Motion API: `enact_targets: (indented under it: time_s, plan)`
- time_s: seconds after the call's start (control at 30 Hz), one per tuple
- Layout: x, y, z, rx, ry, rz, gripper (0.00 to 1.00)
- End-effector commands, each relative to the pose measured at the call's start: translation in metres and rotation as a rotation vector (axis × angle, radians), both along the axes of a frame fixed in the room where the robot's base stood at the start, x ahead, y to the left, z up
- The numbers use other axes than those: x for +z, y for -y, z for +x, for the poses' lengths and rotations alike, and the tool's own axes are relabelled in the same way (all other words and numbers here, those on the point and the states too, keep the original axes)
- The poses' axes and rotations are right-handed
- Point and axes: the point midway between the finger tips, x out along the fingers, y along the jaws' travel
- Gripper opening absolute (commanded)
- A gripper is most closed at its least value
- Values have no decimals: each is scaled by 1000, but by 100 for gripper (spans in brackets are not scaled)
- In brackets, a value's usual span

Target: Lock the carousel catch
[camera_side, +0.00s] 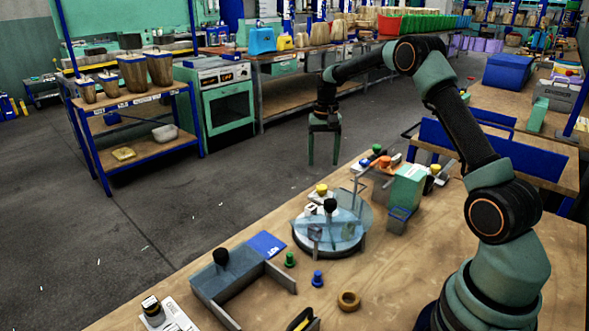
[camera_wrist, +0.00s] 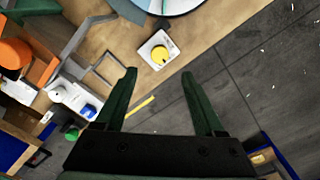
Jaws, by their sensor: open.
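The round carousel (camera_side: 330,240) stands on the wooden bench in the side view, with a clear bluish cover and a black knob on top. Its rim shows at the top edge of the wrist view (camera_wrist: 172,6). A yellow knob on a white square base (camera_wrist: 160,52) lies just beside that rim, and appears to be the catch. It also shows behind the carousel in the side view (camera_side: 321,189). My gripper (camera_side: 323,160) is open and empty, pointing down above and beyond the knob. In the wrist view the knob lies past the gap between my fingertips (camera_wrist: 159,76).
Right of the carousel stand a pale green box (camera_side: 407,187) and several coloured knobs, including an orange one (camera_side: 384,161). A grey-blue lidded tray (camera_side: 228,280), a green peg (camera_side: 290,260), a blue peg (camera_side: 317,279) and a brown ring (camera_side: 349,301) lie nearer. Open floor lies beyond the bench edge.

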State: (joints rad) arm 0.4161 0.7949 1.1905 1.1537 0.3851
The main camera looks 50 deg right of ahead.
Motion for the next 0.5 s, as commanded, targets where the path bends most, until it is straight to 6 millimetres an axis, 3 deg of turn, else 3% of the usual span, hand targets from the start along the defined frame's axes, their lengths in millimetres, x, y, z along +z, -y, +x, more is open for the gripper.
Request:
enact_targets:
  time_s: [0.2,0.5]
  plan:
    - [28,0,0,0,2,-1,71]
    - [34,0,0,0,0,0,71]
